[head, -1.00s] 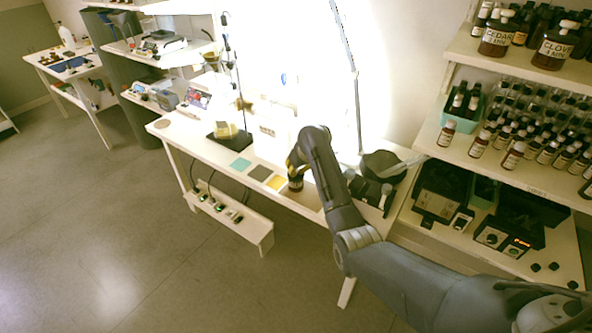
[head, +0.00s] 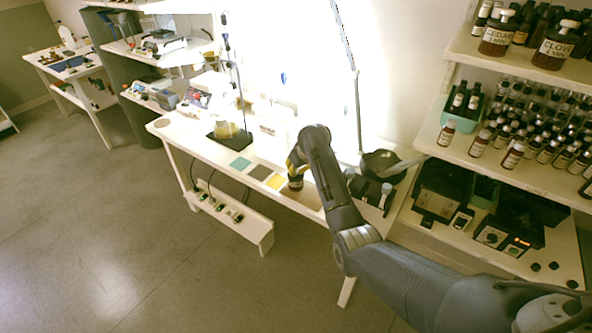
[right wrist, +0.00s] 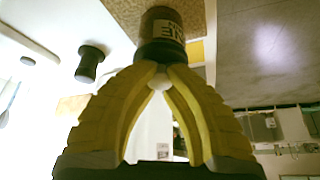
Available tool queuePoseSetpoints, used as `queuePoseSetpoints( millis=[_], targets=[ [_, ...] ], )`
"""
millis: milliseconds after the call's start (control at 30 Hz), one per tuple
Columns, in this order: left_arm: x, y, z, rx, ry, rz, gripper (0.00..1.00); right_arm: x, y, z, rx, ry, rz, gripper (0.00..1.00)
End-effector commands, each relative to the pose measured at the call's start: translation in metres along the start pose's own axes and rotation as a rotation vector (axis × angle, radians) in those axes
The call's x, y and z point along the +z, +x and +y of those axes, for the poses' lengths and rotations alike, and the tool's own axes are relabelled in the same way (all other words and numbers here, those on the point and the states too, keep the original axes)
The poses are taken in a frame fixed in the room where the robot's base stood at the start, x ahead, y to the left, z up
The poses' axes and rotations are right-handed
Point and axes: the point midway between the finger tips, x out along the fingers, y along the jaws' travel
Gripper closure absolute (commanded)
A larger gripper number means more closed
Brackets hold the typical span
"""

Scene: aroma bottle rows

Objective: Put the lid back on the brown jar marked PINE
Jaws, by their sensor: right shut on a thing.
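The brown jar (right wrist: 165,22) stands on a cork-coloured mat (right wrist: 120,10); in the right wrist view its label shows upside down and only partly, ending in "NE". It also shows small in the head view (head: 296,185), below my right gripper. My right gripper (right wrist: 160,74) is shut on the pale round knob (right wrist: 158,80) of a dark lid (right wrist: 160,50). The lid is at the jar's mouth, in line with it. I cannot tell whether it is fully seated. My left gripper is not in view.
Teal (head: 240,164), grey and yellow (head: 276,182) squares lie left of the jar on the white bench. A dark bowl (head: 382,166) stands to its right. A small black object (right wrist: 90,62) is near the jar. Shelves with CEDAR (head: 497,36) and CLOVE (head: 556,48) jars are at right.

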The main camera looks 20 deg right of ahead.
Motion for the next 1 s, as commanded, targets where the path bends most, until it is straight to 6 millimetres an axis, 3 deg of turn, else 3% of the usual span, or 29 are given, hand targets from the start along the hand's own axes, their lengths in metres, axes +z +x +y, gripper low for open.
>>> queuePoseSetpoints(
  millis=[333,367,567,733,933,1000],
  targets=[
    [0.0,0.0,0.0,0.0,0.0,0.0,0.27,-0.0002,0.0003,-0.0002,0.0,0.0,0.0,1.0],
    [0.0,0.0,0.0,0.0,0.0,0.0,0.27,-0.0002,0.0003,-0.0002,0.0,0.0,0.0,0.9],
    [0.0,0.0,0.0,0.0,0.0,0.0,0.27,-0.0002,0.0003,-0.0002,0.0,0.0,0.0,0.66],
    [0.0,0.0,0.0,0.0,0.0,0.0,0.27,-0.0002,0.0003,-0.0002,0.0,0.0,0.0,0.65],
    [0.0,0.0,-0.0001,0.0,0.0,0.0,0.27,-0.0001,0.0003,-0.0002,0.0,0.0,0.0,0.4],
    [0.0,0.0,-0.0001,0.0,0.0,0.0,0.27,-0.0001,0.0004,-0.0002,0.0,0.0,0.0,0.39]
  ],
)
